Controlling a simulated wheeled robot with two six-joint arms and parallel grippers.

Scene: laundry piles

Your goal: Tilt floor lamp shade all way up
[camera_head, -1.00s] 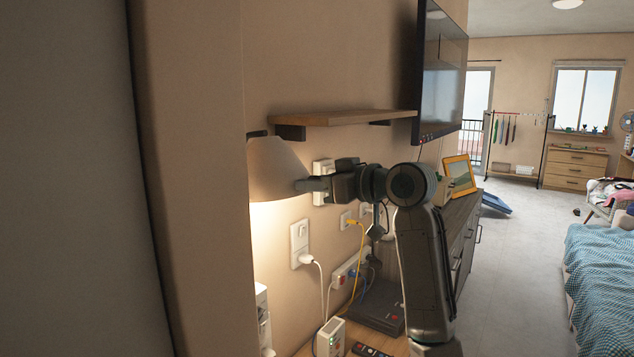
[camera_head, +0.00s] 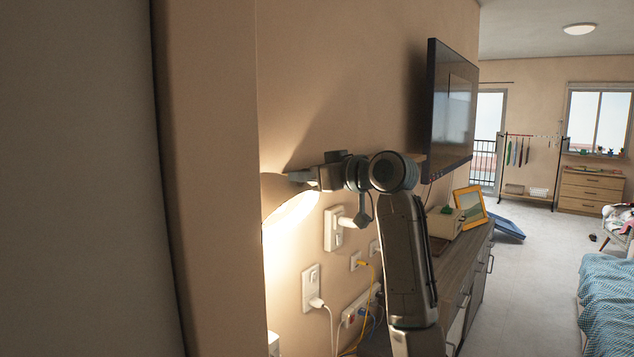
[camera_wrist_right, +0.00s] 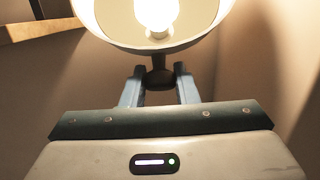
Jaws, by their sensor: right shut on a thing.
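The floor lamp's shade (camera_head: 273,193) is at the left of the head view, against the beige wall and partly hidden by the edge in front. In the wrist view the shade (camera_wrist_right: 205,25) fills the top, with its open side and lit bulb (camera_wrist_right: 157,14) facing the camera. My right gripper (camera_head: 294,177) reaches in from the right to the shade. In the wrist view my right gripper (camera_wrist_right: 160,82) is shut on a dark stub at the shade's base. My left gripper is not in view.
A wall-mounted TV (camera_head: 450,112) is right of my arm. A cabinet (camera_head: 463,270) with a picture frame (camera_head: 470,208) stands below it. Sockets and cables (camera_head: 313,290) are on the wall under the gripper. A wooden shelf (camera_wrist_right: 42,29) shows in the wrist view.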

